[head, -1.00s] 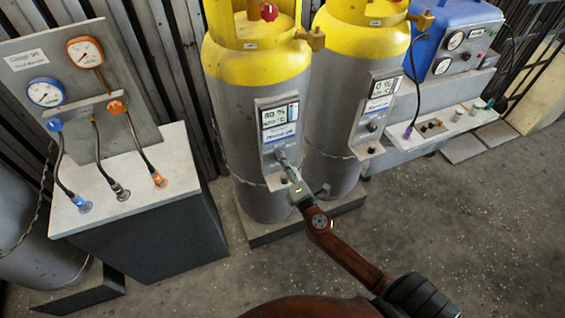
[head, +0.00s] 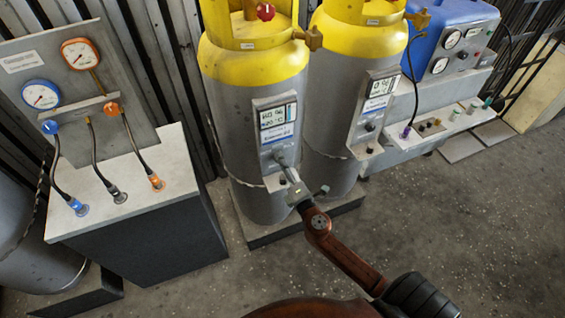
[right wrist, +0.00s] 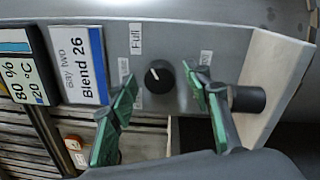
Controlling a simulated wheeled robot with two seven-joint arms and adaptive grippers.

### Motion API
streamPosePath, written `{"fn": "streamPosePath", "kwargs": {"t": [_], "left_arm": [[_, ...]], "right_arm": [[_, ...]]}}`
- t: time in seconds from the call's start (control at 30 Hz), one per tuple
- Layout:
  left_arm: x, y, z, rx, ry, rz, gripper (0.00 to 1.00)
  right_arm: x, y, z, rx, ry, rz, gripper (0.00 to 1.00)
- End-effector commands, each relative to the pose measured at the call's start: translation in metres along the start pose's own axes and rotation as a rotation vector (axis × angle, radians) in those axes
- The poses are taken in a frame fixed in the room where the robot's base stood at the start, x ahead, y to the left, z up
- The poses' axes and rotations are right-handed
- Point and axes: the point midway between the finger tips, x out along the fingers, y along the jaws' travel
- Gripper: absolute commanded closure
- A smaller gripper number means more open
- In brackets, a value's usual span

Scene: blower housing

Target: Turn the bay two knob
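The bay two knob (right wrist: 159,76) is small, round and black with a white pointer mark. It sits on a grey panel (right wrist: 185,45) whose label (right wrist: 78,58) reads "bay two Blend 26". My right gripper (right wrist: 163,88) is open, with its green-padded fingers on either side of the knob in the right wrist view. A gap shows between each pad and the knob, and I see no contact. My left gripper is not in view.
A dark peg (right wrist: 248,98) stands near the right finger. A second cylinder (head: 335,100) with a similar panel stands to the right. A gauge stand (head: 130,190) is at the left.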

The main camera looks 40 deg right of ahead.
Motion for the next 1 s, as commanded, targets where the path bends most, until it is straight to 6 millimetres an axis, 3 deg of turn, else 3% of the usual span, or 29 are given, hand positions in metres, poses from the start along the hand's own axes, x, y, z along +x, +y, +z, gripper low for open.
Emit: {"fn": "streamPosePath", "kwargs": {"t": [0.23,0.37,0.8,1.0], "left_arm": [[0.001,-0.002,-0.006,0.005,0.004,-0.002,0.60],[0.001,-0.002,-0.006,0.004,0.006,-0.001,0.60],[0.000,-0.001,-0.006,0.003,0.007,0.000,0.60],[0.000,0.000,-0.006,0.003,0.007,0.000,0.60]], "right_arm": [[-0.001,0.000,0.000,-0.001,0.000,0.000,0.55],[-0.013,0.000,0.000,0.001,0.000,-0.001,0.55],[-0.098,-0.001,0.001,-0.002,-0.001,-0.003,0.55],[-0.117,0.000,0.000,-0.002,0.000,0.000,0.55]]}}
